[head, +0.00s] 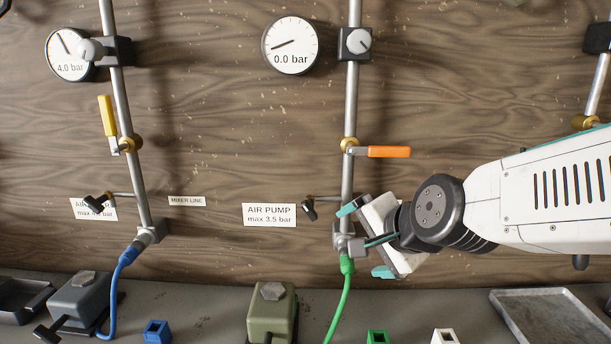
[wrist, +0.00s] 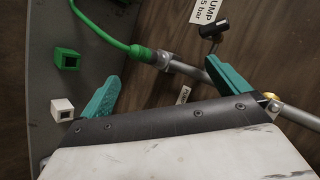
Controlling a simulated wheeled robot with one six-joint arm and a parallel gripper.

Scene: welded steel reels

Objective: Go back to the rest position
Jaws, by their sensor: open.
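My gripper (head: 365,241) is at the right in the head view, in front of the lower end of the middle pipe. Its two teal fingers are spread apart with nothing between them. The wrist view shows the open fingers (wrist: 160,85) too, with the green hose (wrist: 105,35) and its connector on the pipe beyond them. The gripper hides part of the wooden panel and sits close to the pipe; I cannot tell whether it touches. My white arm reaches in from the right edge.
The middle pipe carries a 0.0 bar gauge (head: 291,46) and an orange lever (head: 388,152) pointing right. The left pipe has a 4.0 bar gauge (head: 69,55), an upright yellow lever (head: 107,116) and a blue hose (head: 116,285). A green box (head: 270,312) and a metal tray (head: 550,318) stand below.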

